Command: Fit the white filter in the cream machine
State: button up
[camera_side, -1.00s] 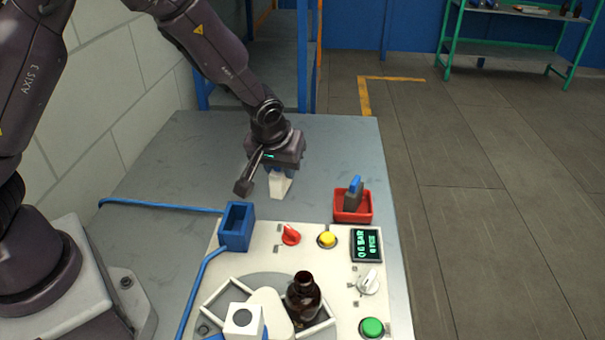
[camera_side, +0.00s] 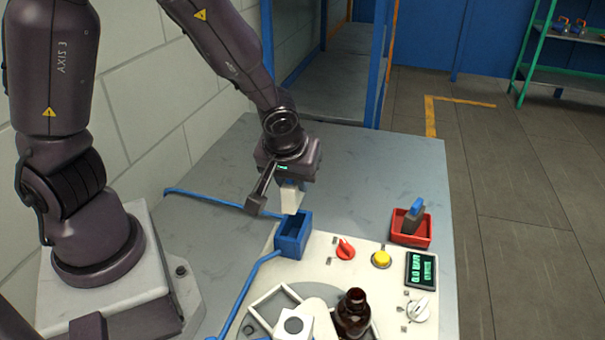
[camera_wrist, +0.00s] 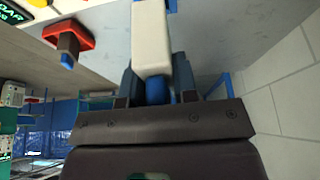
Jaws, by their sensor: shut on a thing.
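My gripper (camera_side: 291,183) is shut on the white filter (camera_side: 290,199), a pale block hanging below the jaws. In the wrist view the filter (camera_wrist: 152,40) points away from my gripper (camera_wrist: 158,86), with a blue end between the fingers. In the side view its lower end is just above and behind the open blue socket (camera_side: 292,239) at the back left corner of the cream machine (camera_side: 370,262). The socket looks empty inside. Whether the filter's tip touches its rim cannot be told.
A red tray (camera_side: 411,237) holding a grey and blue piece (camera_side: 413,211) stands behind the panel. The panel carries a red knob (camera_side: 344,249), a yellow button (camera_side: 381,259), a display (camera_side: 421,270) and a white dial (camera_side: 418,310). An amber bottle (camera_side: 353,312) stands in front. Blue pipes run left of the socket.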

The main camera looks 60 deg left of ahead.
jog(key=shift+f, duration=2.3)
jog(key=shift+f, duration=1.65)
jog(key=o, duration=1.4)
jog(key=shift+r, duration=0.1)
jog(key=shift+r, duration=2.95)
